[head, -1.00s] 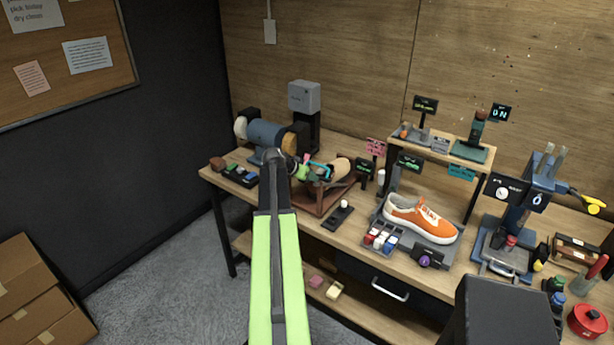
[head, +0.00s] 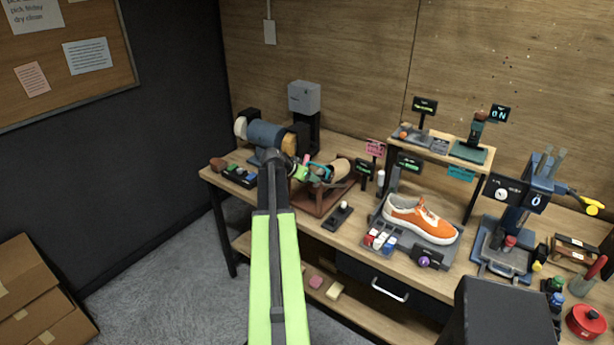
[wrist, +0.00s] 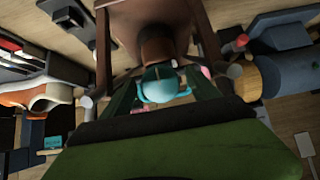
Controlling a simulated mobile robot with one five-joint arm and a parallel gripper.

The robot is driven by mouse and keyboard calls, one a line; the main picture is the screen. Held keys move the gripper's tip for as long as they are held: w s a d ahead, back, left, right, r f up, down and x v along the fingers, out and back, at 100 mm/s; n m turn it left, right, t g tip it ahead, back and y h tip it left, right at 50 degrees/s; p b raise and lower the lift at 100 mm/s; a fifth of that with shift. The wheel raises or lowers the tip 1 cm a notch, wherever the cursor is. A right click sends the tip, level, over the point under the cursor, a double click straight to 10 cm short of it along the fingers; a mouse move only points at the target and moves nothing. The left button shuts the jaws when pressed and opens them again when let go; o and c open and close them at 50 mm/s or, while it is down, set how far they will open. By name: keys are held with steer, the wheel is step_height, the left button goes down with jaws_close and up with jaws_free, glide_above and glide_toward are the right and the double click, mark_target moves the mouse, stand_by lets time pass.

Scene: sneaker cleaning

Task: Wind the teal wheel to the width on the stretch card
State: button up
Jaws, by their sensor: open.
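The teal wheel (head: 321,171) is at the near end of a tan shoe-shaped form on a brown wooden stand (head: 318,196). In the wrist view the teal wheel (wrist: 158,84) sits between the dark green fingers of my open gripper (wrist: 162,88); I cannot tell whether they touch it. In the head view my gripper (head: 308,172) is at the wheel, partly hiding it. A pink card (head: 375,148) stands behind the stand to the right and may be the stretch card; its writing is too small to read.
A blue motor with brush drums (head: 265,134) stands left of the stand. An orange sneaker (head: 420,218) sits on a grey platform to the right. A raised wooden shelf (head: 440,150) is behind.

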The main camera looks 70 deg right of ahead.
steer(key=p+v, duration=1)
steer(key=v, duration=0.6)
steer(key=shift+a+r, duration=0.2)
steer(key=shift+a, duration=0.05)
